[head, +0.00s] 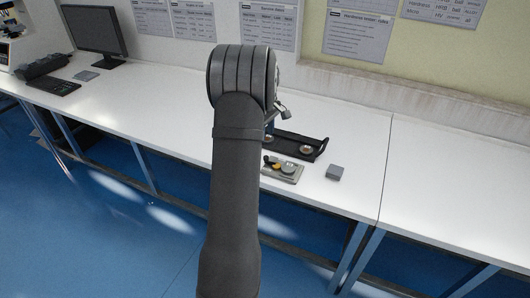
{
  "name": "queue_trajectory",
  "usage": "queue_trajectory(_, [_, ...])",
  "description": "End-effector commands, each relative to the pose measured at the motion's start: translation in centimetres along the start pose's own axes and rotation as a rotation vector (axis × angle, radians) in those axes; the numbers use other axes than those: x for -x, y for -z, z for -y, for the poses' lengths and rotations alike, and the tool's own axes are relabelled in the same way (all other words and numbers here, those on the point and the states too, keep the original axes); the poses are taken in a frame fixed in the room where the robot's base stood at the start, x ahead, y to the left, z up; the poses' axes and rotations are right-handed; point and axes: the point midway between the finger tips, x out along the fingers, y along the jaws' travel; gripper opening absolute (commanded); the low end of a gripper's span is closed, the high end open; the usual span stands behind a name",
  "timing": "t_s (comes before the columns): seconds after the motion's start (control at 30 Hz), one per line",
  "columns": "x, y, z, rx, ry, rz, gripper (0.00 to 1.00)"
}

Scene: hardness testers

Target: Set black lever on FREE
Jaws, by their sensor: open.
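A small grey control panel (292,178) lies near the front edge of the white bench, just right of my arm. It carries a dark lever-like part (268,160) at its left, an orange-yellow part (276,167) and a round grey dial (288,168). The dark part may be the black lever; its setting and any FREE marking are too small to read. My arm covers the area left of the panel.
Behind the panel is a black tray-like base (312,142) with a round metal piece (306,149); a blue and grey device beside it is partly hidden by my arm. A grey block (334,172) lies to the right. The bench (450,180) is clear farther right. A monitor (94,28) stands far left.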

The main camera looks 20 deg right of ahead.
Motion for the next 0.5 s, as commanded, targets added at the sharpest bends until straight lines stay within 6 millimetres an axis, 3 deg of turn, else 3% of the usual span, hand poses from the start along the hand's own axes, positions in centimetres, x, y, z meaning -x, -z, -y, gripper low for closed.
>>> queue_trajectory(0.3, [-6.9, -0.1, 0.1, 0.000, 0.002, 0.001, 0.41])
queue_trajectory(0.5, [-9.6, 0.0, 0.0, 0.001, 0.001, 0.000, 0.41])
